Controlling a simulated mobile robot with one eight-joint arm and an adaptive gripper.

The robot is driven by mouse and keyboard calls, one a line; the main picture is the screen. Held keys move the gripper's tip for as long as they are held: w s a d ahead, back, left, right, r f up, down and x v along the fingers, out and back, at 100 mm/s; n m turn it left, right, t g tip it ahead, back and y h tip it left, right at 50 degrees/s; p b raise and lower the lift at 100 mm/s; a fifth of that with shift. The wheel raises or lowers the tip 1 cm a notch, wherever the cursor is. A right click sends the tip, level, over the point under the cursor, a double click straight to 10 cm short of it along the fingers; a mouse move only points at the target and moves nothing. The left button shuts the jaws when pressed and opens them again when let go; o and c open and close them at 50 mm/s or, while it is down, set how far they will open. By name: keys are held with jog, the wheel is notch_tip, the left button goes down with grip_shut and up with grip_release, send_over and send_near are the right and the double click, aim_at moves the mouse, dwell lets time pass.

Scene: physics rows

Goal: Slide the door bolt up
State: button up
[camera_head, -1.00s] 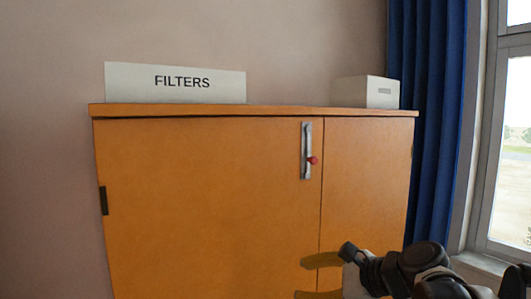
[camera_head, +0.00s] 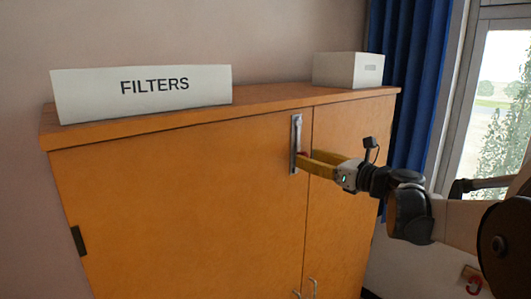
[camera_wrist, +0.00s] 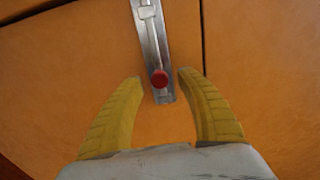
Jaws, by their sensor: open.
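The door bolt is a grey metal strip (camera_head: 296,131) fixed upright near the right edge of the orange cabinet's left door (camera_head: 190,190). In the wrist view the bolt plate (camera_wrist: 150,40) has a slot, and its red knob (camera_wrist: 159,79) sits near the lower end. In the head view the knob is mostly hidden behind my yellow fingers. My gripper (camera_head: 304,160) is at the lower part of the bolt. In the wrist view my open gripper (camera_wrist: 160,83) has one finger on each side of the knob, with gaps showing on both sides.
A white FILTERS sign (camera_head: 142,92) and a white box (camera_head: 348,70) stand on the cabinet top (camera_head: 260,97). Door handles (camera_head: 312,287) show low down. A blue curtain (camera_head: 425,75) and a window are at right.

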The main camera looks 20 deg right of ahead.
aim_at(296, 139)
jog(key=shift+x, duration=1.1)
grip_shut()
notch_tip(296, 139, up, 4)
jog(key=shift+r+p, duration=0.15)
jog(key=shift+p, duration=1)
jog(key=shift+w, duration=0.1)
grip_release()
jog(key=shift+d, duration=0.1)
